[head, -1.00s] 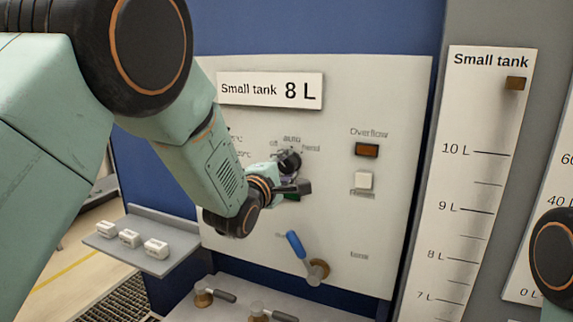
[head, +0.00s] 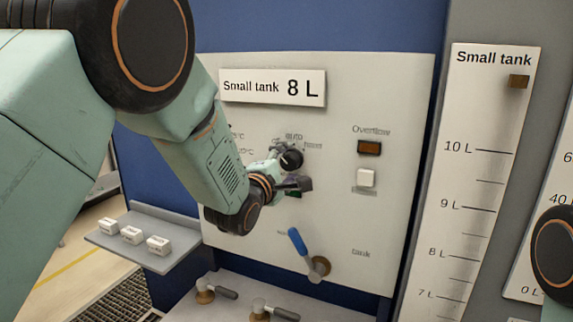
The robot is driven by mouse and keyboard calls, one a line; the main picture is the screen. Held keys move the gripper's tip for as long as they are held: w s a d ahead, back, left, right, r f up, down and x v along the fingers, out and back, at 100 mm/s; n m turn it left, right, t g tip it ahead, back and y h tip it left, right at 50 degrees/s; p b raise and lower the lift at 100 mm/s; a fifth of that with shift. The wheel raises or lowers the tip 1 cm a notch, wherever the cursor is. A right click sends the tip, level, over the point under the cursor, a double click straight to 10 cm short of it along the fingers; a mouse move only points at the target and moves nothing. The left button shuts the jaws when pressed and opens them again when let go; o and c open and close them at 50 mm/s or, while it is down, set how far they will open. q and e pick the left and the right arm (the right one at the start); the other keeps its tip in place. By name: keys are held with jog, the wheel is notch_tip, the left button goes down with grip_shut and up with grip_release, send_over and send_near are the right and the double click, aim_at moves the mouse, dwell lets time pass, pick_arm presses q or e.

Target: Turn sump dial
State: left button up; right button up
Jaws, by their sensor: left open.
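A black round dial (head: 291,160) sits on the white panel under a small arc of lettering that reads "auto" and "hand"; the rest is hard to read. My left gripper (head: 290,171) is open at the panel. Its upper finger is at the dial's left and top edge, and its dark lower finger is below the dial. I cannot tell whether either finger touches it. The gripper hides part of the dial and the lettering to its left. My right gripper is out of view; only a joint of my right arm shows at the right edge.
A green button (head: 293,194) shows partly behind the gripper. A blue-handled valve lever (head: 298,242) is below. A brown lamp (head: 369,148) and a white button (head: 366,178) are to the right. A grey shelf (head: 180,262) with several small white blocks juts out at left.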

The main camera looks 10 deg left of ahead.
pick_arm(q)
jog(key=shift+s+d, duration=0.1)
jog(key=s+a, duration=0.2)
jog(key=s, duration=0.9)
jog(key=shift+s+a, duration=0.25)
jog(key=shift+s, duration=0.05)
jog(key=s+a+f+m+g+y, duration=0.1)
jog(key=s+f+m+g, duration=0.25)
jog(key=f, duration=0.65)
jog(key=s+a+f+m+g+y, duration=0.1)
jog(key=s+a+f+m+g, duration=0.1)
jog(key=s+f, duration=0.5)
jog(key=s+a+f+m+g+y, duration=0.1)
jog(key=s+f+m+g, duration=0.2)
jog(key=f, duration=0.9)
jog(key=s+a+f+m+g, duration=0.1)
jog(key=s+f+m+g, duration=0.5)
jog(key=s, duration=0.7)
jog(key=s+a+f+m+g, duration=0.1)
jog(key=s+f+m+g, duration=0.2)
jog(key=s+f, duration=0.75)
notch_tip(320, 180, down, 17)
jog(key=s+b, duration=0.2)
jog(key=b, duration=1.9)
jog(key=shift+s+f, duration=0.2)
jog(key=shift+s, duration=0.05)
